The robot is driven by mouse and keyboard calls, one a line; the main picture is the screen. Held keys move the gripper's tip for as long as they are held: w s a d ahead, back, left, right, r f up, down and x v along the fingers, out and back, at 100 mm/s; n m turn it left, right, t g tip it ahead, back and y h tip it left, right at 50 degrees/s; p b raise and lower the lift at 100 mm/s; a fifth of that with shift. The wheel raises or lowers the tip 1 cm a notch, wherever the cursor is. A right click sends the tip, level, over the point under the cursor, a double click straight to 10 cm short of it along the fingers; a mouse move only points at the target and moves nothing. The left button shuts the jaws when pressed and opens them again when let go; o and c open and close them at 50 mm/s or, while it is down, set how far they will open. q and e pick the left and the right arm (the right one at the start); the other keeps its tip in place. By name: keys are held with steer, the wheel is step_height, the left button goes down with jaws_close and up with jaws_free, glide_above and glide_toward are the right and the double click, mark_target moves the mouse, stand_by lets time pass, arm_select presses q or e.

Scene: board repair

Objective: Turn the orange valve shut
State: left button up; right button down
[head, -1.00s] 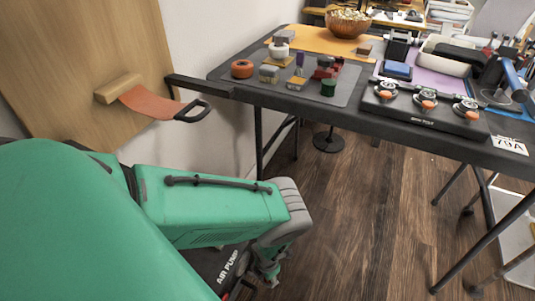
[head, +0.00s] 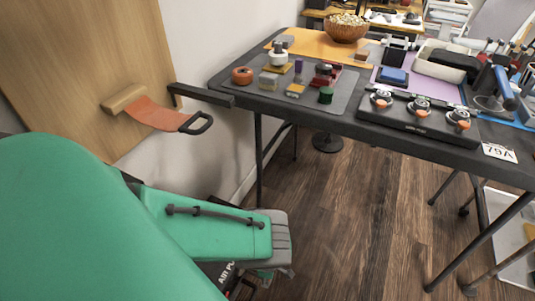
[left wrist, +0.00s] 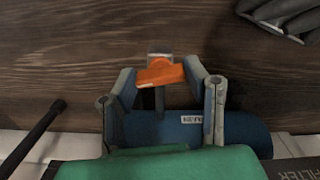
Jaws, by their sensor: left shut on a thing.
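The orange valve handle (left wrist: 160,72) shows in the left wrist view, on a grey fitting above a dark blue cylinder (left wrist: 180,135). My left gripper (left wrist: 163,76) is around the orange handle, with a finger on each side, and is shut on it. In the head view my green left forearm and wrist hide the gripper and the valve. Part of a black unit marked "AIR PU" (head: 224,276) shows below that arm. My right gripper is in neither view.
A black table (head: 300,118) stands at the right with blocks, trays and a black panel with orange knobs (head: 420,113). A wooden board (head: 80,60) with an orange strap (head: 155,117) is at the left. The wooden floor (head: 350,220) between is open.

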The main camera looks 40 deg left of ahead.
arm_select(q)
steer(key=shift+s+a+m+p, duration=0.1)
steer(key=shift+m+p, duration=0.2)
steer(key=shift+m, duration=0.8)
steer(key=shift+a, duration=0.1)
steer(key=o, duration=1.1)
steer(key=shift+o, duration=0.2)
steer(key=shift+w+r, duration=0.2)
steer(key=shift+r, duration=0.3)
steer(key=shift+s+r, duration=0.1)
steer(key=shift+r, duration=3.1)
steer(key=shift+f, duration=0.1)
